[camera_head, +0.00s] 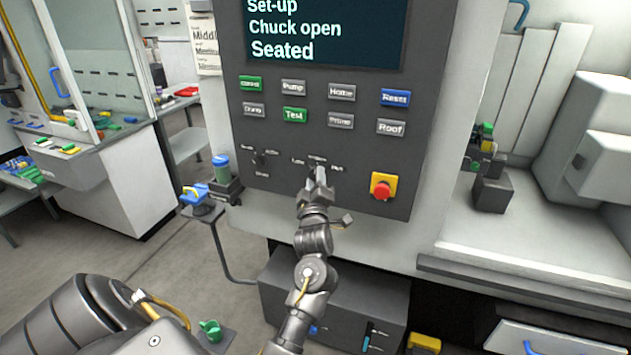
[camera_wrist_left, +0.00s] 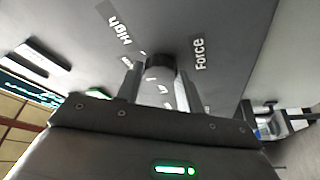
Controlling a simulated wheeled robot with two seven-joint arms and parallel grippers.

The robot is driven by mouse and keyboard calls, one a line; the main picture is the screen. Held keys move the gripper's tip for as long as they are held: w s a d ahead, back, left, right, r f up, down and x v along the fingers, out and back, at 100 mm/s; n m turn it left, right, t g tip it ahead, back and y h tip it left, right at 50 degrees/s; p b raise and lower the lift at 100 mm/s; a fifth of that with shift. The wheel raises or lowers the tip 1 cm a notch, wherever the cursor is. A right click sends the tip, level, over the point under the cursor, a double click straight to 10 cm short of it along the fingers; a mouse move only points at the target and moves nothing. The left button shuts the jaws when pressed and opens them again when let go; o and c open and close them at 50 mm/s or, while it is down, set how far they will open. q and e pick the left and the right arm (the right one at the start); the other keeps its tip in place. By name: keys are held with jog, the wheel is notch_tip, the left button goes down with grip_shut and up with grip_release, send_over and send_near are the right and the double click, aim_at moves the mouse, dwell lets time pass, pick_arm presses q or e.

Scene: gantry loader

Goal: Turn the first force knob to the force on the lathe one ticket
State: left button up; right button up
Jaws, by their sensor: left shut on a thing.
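The dark round force knob (camera_wrist_left: 160,66) sits on the grey control panel (camera_head: 225,95), between the two fingers of my left gripper (camera_wrist_left: 158,88). "High" and "Force" labels show beside it in the left wrist view. In the head view my left gripper (camera_head: 318,180) reaches the panel's lower middle, shut on this knob and hiding most of it. The knob's pointer direction cannot be told. A printed sheet (camera_head: 206,45) at the panel's left edge shows "Middle" and another, blurred word; I cannot tell whether it is the ticket. My right gripper is out of view.
A screen (camera_head: 320,30) reads "Set-up, Chuck open, Seated". Several push buttons lie below it. A second knob (camera_head: 259,158) is left of my gripper, and a red emergency button (camera_head: 382,186) on yellow is right. A grey box (camera_head: 280,285) stands beneath the panel.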

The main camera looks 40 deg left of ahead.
pick_arm(q)
jog(key=o, duration=1)
jog(key=p+v, duration=0.1)
jog(key=v, duration=0.6)
jog(key=shift+s+d+f, duration=0.1)
jog(key=shift+s+d, duration=0.05)
